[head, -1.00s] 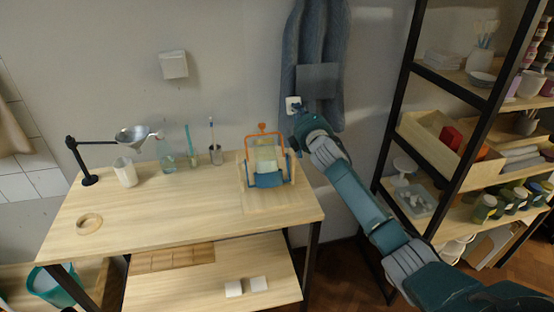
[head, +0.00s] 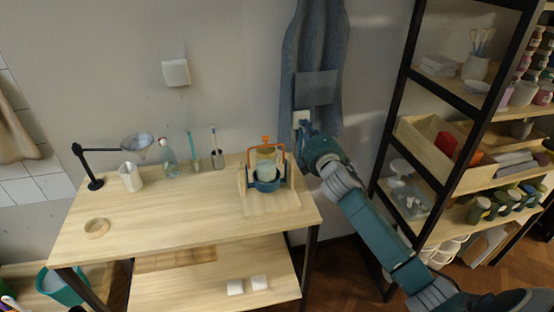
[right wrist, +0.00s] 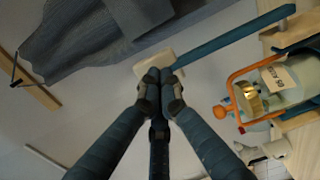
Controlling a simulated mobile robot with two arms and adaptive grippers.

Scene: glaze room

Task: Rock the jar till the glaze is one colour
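The jar (head: 266,165) is pale and sits in a rocking cradle with an orange frame (head: 279,150) and blue parts, on a wooden base on the table. In the right wrist view the jar (right wrist: 290,82) shows at the right with a tan label, beside a brass part and an orange knob (right wrist: 220,112). Its glaze colours cannot be made out. My right gripper (head: 302,128) is right of the cradle and apart from it, by a pale plate (head: 300,117). In the right wrist view its fingertips (right wrist: 155,78) meet in front of the plate; contact cannot be told. My left gripper is out of view.
A blue-grey apron (head: 313,60) hangs behind my right gripper. A shelf rack (head: 405,85) stands to the right. The table's front middle (head: 180,220) is clear.

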